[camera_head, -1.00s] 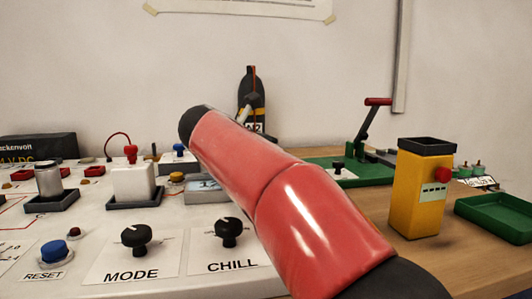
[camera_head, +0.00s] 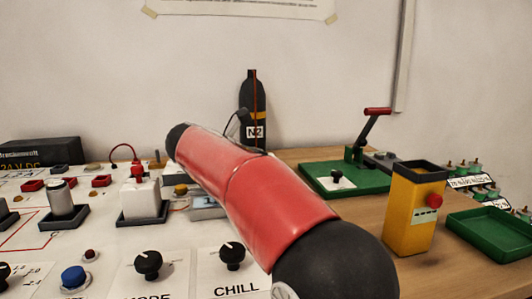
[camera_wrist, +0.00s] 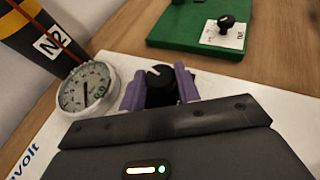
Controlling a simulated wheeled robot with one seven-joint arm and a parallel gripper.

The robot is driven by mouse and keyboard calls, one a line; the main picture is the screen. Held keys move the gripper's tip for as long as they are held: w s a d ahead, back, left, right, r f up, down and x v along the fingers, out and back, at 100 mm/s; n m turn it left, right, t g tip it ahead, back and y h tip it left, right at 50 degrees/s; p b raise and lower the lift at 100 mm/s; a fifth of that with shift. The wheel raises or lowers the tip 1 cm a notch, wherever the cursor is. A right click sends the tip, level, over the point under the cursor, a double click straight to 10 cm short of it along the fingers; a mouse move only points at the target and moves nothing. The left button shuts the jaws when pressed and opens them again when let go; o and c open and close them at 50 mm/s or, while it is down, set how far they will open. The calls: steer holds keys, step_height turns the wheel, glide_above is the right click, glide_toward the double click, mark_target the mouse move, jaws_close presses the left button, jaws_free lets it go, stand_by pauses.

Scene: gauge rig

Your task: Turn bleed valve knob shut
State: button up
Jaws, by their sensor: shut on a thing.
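In the wrist view, a black knob (camera_wrist: 161,88) with a white pointer line stands near the edge of a white panel. My gripper (camera_wrist: 160,88) has its two purple fingers on either side of this knob and is shut on it. The pointer line is tilted to the upper left. A round gauge (camera_wrist: 88,89) with a dark needle is left of the knob. In the head view, my red arm hides the gripper and this knob.
A black N2 bottle (camera_head: 253,105) stands behind the panel. A green base (camera_head: 350,182) with a small knob and red-handled lever, a yellow box (camera_head: 411,205) with a red button and a green tray (camera_head: 490,234) are at right. MODE (camera_head: 148,262) and CHILL (camera_head: 232,254) knobs are in front.

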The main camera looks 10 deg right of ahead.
steer(key=o, duration=1)
steer(key=shift+c, duration=0.2)
steer(key=v, duration=0.7)
steer(key=shift+s+a+r+p, duration=0.1)
steer(key=shift+s+a+p, duration=0.05)
steer(key=shift+a+p, duration=0.2)
